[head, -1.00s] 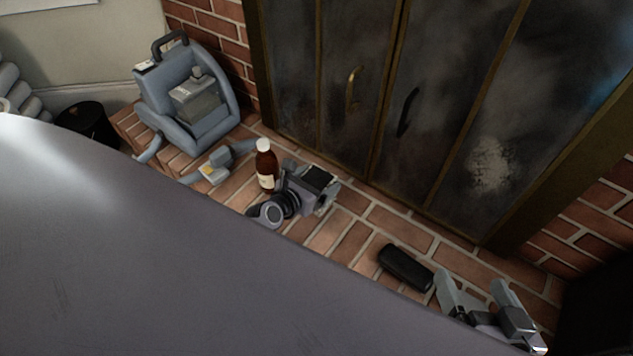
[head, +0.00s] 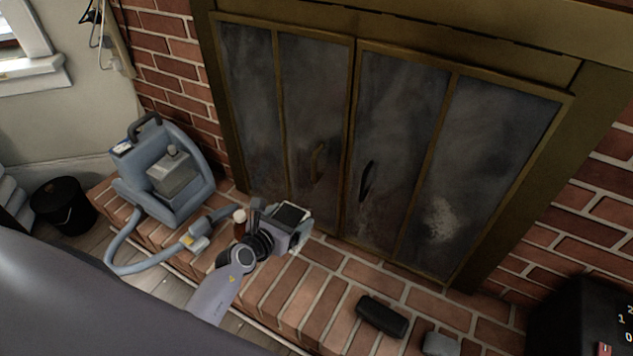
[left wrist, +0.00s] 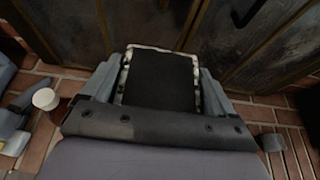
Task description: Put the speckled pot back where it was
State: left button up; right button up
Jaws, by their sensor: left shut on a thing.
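The speckled pot is square with a dark top and a black-and-white speckled rim. It shows in the head view (head: 291,214) and, from above, in the left wrist view (left wrist: 160,49). My left gripper (head: 285,226) is shut on it, one finger on each side, over the brick hearth in front of the left fireplace doors. The pot's lower part is hidden, so I cannot tell whether it touches the bricks.
A brown bottle with a white cap (head: 239,216) stands close left of my left gripper. A blue-grey carpet cleaner (head: 168,178) with its hose is farther left. A black case (head: 382,316) lies on the right of the hearth (head: 335,285). Bricks between pot and case are clear.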

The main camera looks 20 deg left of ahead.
pick_arm(q)
jog(key=shift+r, duration=0.15)
